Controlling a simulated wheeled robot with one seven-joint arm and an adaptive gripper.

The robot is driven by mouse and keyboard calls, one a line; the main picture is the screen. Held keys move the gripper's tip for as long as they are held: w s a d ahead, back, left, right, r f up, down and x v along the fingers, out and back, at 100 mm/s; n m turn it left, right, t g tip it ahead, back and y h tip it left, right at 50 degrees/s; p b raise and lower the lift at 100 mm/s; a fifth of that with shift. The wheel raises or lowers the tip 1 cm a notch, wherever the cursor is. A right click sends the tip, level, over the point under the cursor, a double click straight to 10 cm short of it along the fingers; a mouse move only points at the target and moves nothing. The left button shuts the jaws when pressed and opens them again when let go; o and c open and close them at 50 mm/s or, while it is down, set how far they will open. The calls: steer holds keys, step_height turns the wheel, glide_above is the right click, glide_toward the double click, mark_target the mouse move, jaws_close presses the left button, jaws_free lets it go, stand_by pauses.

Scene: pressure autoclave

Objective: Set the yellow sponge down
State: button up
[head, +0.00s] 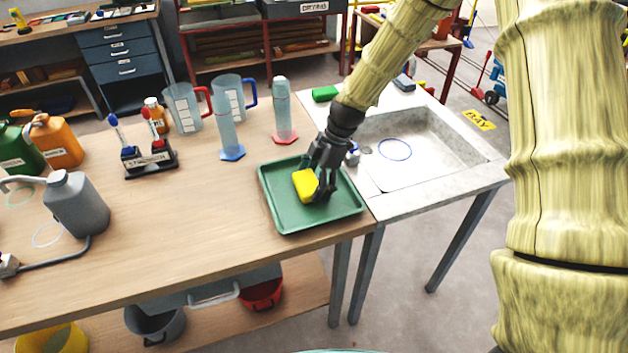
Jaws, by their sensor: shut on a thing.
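The yellow sponge (305,185) is a small bright block held in my gripper (321,188). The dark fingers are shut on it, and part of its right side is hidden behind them. The sponge is over the green tray (281,217), near the tray's middle. I cannot tell whether it touches the tray floor. The tray lies at the right end of the wooden bench, next to the sink.
Two measuring cylinders, one with a blue base (231,152) and one with a red base (285,136), stand behind the tray. A sink (420,160) is to the right, with a green block (325,94) on its back rim. The bench left of the tray (190,225) is clear.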

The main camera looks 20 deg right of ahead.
steer(key=shift+f, duration=0.1)
steer(key=o, duration=0.9)
steer(key=shift+o, duration=0.2)
steer(key=b+v, duration=0.2)
steer(key=v, duration=1)
